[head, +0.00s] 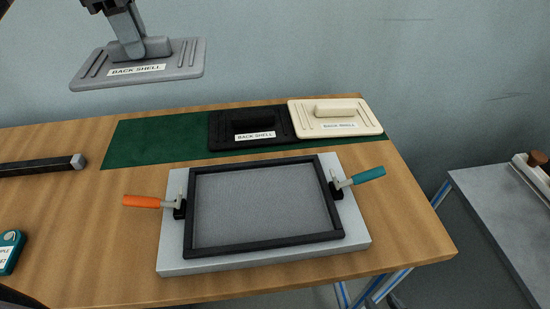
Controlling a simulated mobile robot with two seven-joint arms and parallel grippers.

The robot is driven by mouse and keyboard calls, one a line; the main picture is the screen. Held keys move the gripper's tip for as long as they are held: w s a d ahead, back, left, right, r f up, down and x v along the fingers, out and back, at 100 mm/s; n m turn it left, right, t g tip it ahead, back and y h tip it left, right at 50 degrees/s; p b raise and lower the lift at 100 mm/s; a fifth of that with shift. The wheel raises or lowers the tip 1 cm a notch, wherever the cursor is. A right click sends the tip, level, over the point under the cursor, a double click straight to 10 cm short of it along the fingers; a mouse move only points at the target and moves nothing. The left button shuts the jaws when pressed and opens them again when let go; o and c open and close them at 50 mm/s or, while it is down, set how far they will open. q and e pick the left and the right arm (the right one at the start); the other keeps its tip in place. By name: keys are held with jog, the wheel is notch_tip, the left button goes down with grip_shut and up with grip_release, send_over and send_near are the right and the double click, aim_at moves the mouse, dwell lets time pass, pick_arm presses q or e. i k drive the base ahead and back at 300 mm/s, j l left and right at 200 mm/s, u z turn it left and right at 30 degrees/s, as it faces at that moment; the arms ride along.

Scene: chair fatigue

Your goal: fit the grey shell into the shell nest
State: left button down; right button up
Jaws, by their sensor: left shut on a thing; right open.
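The grey shell (187,60) is a flat panel with a "BACK SHELL" label, slots at both ends and a raised grip block. My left gripper (143,45) is shut on that block and holds the shell in the air at the upper left, above the table's back left. The shell nest (265,205) is a black rectangular frame around a grey textured bed on a light grey base, at the table's front middle. The nest is empty. An orange-handled clamp (145,201) sits on its left side and a teal-handled clamp (365,176) on its right. My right gripper is not in view.
A black shell (225,130) and a cream shell (365,118) lie on a green mat (150,140) behind the nest. A dark bar (40,166) and a teal device (10,250) lie at the left. A grey side table (495,205) stands at the right.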

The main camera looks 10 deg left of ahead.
aim_at(238, 215)
jog(key=k+l, duration=0.1)
jog(key=l, duration=0.3)
jog(key=k+l, duration=0.1)
jog(key=l, duration=0.3)
jog(key=k+l, duration=0.1)
jog(key=l, duration=0.3)
